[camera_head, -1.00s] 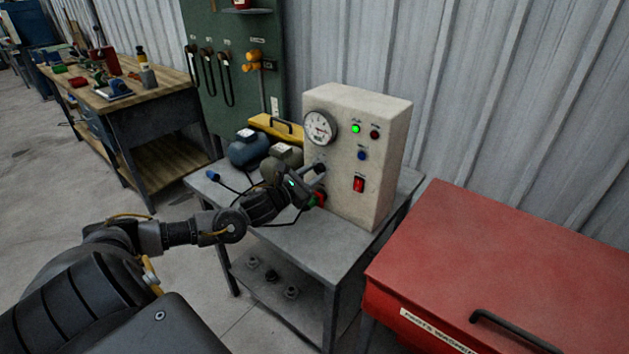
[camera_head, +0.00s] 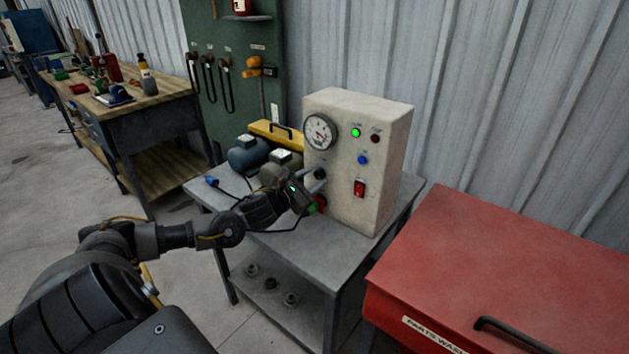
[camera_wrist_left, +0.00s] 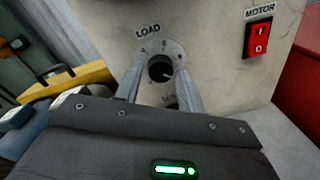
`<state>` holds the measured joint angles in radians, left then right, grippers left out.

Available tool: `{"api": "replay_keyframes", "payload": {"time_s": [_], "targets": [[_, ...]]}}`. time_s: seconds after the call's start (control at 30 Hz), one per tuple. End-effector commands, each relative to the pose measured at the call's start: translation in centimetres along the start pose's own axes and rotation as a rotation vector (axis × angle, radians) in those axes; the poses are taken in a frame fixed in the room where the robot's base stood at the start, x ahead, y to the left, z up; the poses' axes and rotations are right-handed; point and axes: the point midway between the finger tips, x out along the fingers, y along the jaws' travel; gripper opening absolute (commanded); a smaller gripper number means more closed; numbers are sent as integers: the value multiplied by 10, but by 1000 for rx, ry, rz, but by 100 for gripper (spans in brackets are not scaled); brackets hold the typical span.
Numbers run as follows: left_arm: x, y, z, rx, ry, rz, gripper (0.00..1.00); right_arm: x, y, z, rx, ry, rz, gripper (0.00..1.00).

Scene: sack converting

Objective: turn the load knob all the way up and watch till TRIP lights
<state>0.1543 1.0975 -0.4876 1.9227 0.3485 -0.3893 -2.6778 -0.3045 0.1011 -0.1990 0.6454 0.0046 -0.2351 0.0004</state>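The test panel (camera_head: 350,205) is a cream box on a grey bench. Its black LOAD knob (camera_head: 319,173) sits below the round gauge (camera_head: 320,131). In the left wrist view the knob (camera_wrist_left: 160,69) has a light mark pointing to the lower right. My left gripper (camera_wrist_left: 160,75) is open, its fingers either side of the knob with gaps. In the head view my left gripper (camera_head: 308,190) is just in front of the panel.
The red MOTOR switch (camera_wrist_left: 259,38) is right of the knob. A red button (camera_head: 320,203) is low on the panel, partly behind the gripper. Motors (camera_head: 248,155) and a yellow case (camera_head: 275,131) stand left. A red parts washer (camera_head: 500,265) is at right.

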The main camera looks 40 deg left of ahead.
Motion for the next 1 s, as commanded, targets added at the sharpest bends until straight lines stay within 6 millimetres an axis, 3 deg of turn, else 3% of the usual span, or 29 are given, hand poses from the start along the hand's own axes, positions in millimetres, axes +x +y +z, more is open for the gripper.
{"api": "replay_keyframes", "payload": {"time_s": [0.47, 1.0], "targets": [[-7, 0, -1, 0, 0, 0, 49, 3, 0, 3, -1, -5, 0, 0], [-89, -1, -2, 0, 4, -4, 49, 16, 17, 1, -7, -3, 23, 0]]}}
